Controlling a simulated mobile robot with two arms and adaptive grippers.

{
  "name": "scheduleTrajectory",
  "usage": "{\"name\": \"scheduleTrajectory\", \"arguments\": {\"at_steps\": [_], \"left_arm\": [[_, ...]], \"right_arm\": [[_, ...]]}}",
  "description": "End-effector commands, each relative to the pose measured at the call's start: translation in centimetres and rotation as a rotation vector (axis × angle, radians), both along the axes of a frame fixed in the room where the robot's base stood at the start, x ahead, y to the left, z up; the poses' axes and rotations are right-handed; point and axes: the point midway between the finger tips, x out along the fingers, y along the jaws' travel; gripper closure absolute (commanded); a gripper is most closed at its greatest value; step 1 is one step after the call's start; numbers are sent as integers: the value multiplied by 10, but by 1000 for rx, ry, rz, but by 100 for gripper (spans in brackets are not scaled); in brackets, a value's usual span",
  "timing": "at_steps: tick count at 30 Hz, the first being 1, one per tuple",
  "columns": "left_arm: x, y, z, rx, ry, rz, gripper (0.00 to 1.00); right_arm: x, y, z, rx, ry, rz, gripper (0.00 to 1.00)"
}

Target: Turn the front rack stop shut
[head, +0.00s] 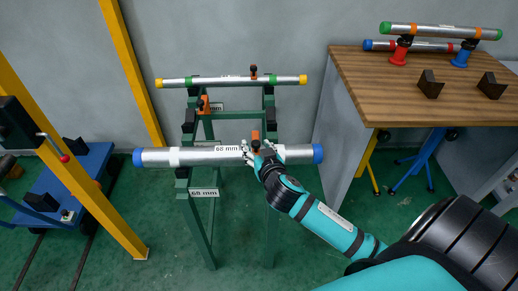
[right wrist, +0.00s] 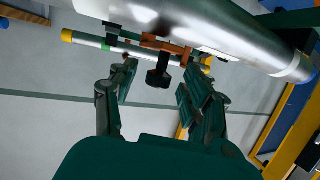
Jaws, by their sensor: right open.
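The front rack (head: 205,192) is a green stand labelled 68 mm, and a thick grey pipe (head: 195,156) with blue ends lies across it. The front rack stop (head: 256,138) is orange with a dark knob, at the right part of this pipe. In the right wrist view the stop's orange arm (right wrist: 166,48) lies by the pipe and its black knob (right wrist: 158,78) hangs below. My right gripper (head: 258,156) is open at the stop. In the right wrist view its fingers (right wrist: 160,82) are either side of the knob; contact cannot be told. My left gripper is out of view.
Behind stands another green rack with a thin pipe (head: 220,81) and orange stops (head: 253,71) (head: 203,104). A wooden bench (head: 370,75) with pipes and dark blocks is at right. A yellow post (head: 75,165) and blue cart (head: 80,176) are at left.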

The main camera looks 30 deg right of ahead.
Motion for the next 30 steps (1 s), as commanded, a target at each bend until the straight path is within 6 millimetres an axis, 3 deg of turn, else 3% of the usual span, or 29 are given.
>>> {"name": "scheduleTrajectory", "arguments": {"at_steps": [5, 18, 24, 30], "left_arm": [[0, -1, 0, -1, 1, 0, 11], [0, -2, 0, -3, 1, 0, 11], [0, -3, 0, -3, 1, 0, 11], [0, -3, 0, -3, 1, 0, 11]], "right_arm": [[-16, 5, 4, 3, 0, 0, 51], [-96, 28, 28, 4, 3, -2, 51], [-110, 31, 33, 2, 3, -1, 51], [-111, 32, 34, 0, 2, -1, 51]]}}
